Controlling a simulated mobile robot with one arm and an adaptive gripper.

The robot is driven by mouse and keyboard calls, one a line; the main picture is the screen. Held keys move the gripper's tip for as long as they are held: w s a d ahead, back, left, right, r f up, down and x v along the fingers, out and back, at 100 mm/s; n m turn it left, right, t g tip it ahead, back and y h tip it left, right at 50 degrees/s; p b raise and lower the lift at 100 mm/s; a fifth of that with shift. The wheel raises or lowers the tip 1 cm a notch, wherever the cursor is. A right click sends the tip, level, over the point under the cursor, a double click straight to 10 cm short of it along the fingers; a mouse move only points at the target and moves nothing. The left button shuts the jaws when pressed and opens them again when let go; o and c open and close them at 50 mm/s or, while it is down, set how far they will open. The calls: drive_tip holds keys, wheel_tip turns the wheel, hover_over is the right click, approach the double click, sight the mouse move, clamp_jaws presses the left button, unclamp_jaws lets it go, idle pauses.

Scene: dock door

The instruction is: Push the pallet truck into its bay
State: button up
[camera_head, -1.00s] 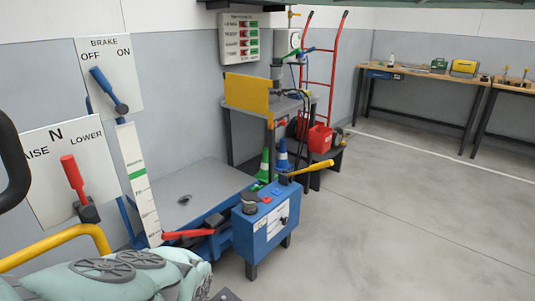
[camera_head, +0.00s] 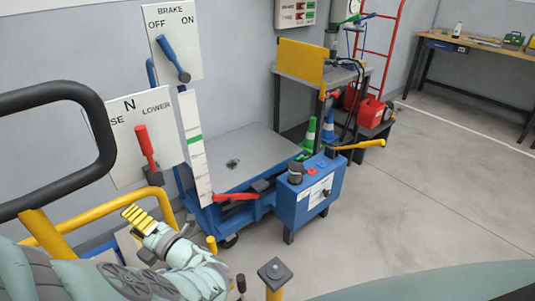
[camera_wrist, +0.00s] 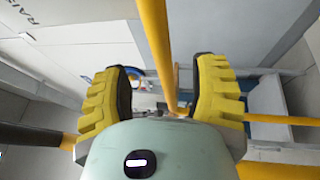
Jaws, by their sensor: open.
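A black loop handle (camera_head: 95,150) on a yellow tube (camera_head: 45,232) stands close at the left in the head view. It looks like the pallet truck's handle; its forks and body are not clearly visible. My gripper (camera_head: 140,217) is low at the left, beside a bent yellow rail (camera_head: 160,195). In the wrist view my gripper (camera_wrist: 161,75) is open, its yellow ridged fingers wide apart. A yellow bar (camera_wrist: 156,45) runs through the view between the fingers; I cannot tell whether it lies in the grasp or beyond it. No marked bay can be made out.
A blue lift table (camera_head: 235,160) with a red lever (camera_head: 233,196) and control box (camera_head: 310,195) stands ahead. Lever panels (camera_head: 140,130) are at the left wall. A yellow post (camera_head: 274,280) is near the front. Open floor (camera_head: 430,190) lies to the right.

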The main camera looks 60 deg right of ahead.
sight(116, 210)
drive_tip(key=b+x, duration=0.1)
drive_tip(key=x, duration=0.5)
drive_tip(key=shift+w+a+f+b, duration=0.1)
drive_tip(key=shift+f+b, duration=0.05)
drive_tip(key=shift+b, duration=0.15)
drive_tip(key=shift+x, duration=0.75)
drive_tip(key=shift+o, duration=0.4)
clamp_jaws()
